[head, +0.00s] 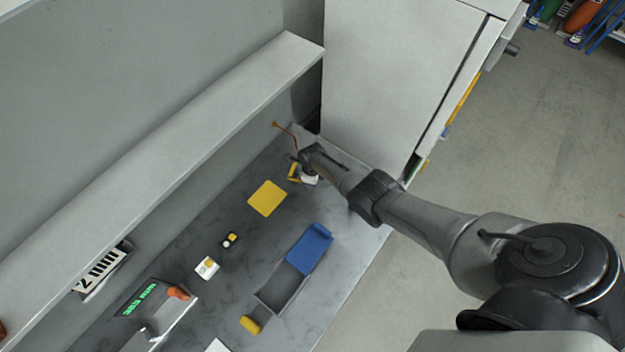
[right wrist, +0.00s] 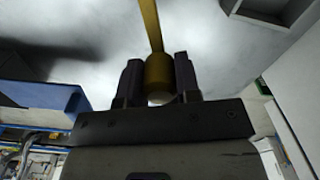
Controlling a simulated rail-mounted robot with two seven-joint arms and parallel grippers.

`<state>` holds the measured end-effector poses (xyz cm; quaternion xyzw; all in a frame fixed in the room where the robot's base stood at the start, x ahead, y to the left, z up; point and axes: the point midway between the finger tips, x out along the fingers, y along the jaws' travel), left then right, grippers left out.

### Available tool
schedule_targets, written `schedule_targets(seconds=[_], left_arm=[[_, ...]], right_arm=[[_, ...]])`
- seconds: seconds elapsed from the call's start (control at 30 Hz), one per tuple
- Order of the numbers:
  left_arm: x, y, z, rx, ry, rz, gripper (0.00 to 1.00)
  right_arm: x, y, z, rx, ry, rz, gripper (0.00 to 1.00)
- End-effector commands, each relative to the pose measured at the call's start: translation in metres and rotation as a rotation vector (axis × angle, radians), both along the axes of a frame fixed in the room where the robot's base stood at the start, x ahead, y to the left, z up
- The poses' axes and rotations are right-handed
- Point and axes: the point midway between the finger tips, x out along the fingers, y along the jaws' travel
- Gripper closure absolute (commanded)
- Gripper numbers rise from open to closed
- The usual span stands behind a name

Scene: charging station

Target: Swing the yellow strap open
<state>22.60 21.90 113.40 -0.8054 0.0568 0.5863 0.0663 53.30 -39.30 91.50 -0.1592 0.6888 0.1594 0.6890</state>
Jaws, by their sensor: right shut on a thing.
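My right gripper (head: 302,167) is at the far end of the dark bench, close to the white cabinet. In the right wrist view its two dark fingers (right wrist: 158,82) are shut on a yellow cylindrical end (right wrist: 158,70). A narrow yellow strap (right wrist: 150,24) runs up from this end and out of the top of the picture. In the head view a small yellow piece (head: 293,172) shows beside the gripper, with a white part (head: 309,180) under it. The arm hides much of this spot. My left gripper is not in view.
A flat yellow square (head: 267,198) lies on the bench (head: 225,215). Nearer are a grey tray (head: 270,299) with a blue part (head: 310,247), a small white box (head: 207,268) and a device with a green display (head: 139,300). The white cabinet (head: 385,75) stands right beside the gripper; a shelf (head: 180,140) overhangs the left.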

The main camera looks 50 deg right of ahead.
Motion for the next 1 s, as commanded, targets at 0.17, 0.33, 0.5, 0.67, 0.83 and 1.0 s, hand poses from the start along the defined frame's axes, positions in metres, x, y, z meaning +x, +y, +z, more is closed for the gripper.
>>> schedule_targets(seconds=[0.17,0.33,0.5,0.67,0.83,1.0], left_arm=[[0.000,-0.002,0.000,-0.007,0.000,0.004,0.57],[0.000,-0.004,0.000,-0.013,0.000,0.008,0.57],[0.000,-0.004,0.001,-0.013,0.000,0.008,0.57],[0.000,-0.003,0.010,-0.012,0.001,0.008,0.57],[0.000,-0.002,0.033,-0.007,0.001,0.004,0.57],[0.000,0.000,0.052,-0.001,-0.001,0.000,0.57]], right_arm=[[0.000,0.000,0.000,0.000,0.001,0.001,0.54],[0.000,0.000,0.000,0.000,0.001,0.001,0.43],[0.000,0.000,0.001,0.000,0.000,0.001,0.43],[0.000,0.000,0.012,0.000,0.000,0.001,0.43],[0.000,0.000,0.041,0.000,-0.001,0.000,0.43],[0.000,0.000,0.074,0.000,-0.001,0.002,0.43]])
